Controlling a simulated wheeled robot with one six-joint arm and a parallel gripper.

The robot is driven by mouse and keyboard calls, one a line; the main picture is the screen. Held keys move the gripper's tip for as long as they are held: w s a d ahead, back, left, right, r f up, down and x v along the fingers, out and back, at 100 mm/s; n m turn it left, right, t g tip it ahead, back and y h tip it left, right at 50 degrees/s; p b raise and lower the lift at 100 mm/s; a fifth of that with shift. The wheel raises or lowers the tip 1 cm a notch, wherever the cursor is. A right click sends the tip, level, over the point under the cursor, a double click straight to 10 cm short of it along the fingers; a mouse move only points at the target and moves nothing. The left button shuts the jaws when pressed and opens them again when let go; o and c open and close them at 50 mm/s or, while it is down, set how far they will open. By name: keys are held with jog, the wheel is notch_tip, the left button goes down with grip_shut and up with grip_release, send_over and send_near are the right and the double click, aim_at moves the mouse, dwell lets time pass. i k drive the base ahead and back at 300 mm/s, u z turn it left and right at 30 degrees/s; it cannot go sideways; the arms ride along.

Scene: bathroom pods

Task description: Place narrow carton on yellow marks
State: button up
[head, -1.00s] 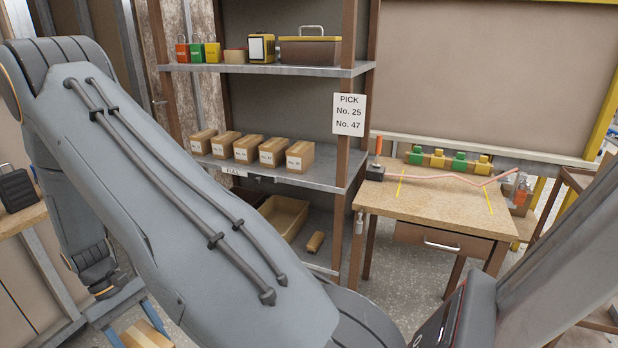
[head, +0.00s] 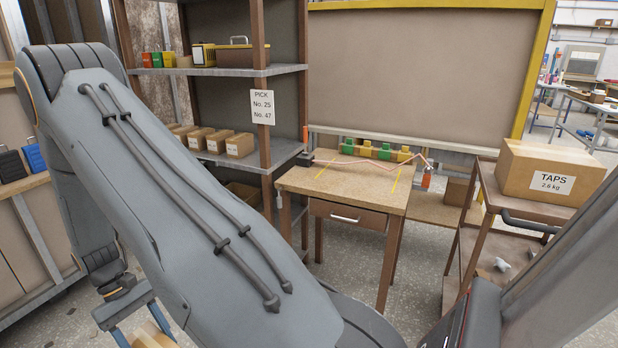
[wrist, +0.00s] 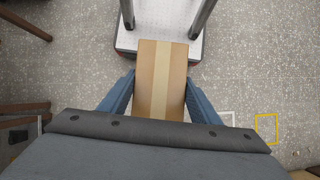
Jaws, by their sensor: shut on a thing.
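My gripper (wrist: 160,98) is shut on a narrow brown carton (wrist: 147,80) with a pale tape strip along its top. The carton sits between the blue fingers, held above the floor. In the head view the gripper (head: 140,324) shows at the lower left, with part of the carton (head: 152,338) between its fingers. Two yellow marks (head: 393,187) (head: 322,171) are on the top of a wooden table (head: 345,186), away to the right of the gripper. A pinkish cord (head: 368,164) runs across the tabletop.
A shelf unit (head: 262,177) with several cartons stands left of the table, carrying a pick sign (head: 262,108). A cart (head: 485,190) with a large TAPS carton (head: 550,180) stands to the right. Green and yellow blocks (head: 366,150) line the table's back edge.

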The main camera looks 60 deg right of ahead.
aim_at(360, 174)
jog(key=u, duration=0.2)
jog(key=k, duration=0.15)
jog(key=z, duration=2.3)
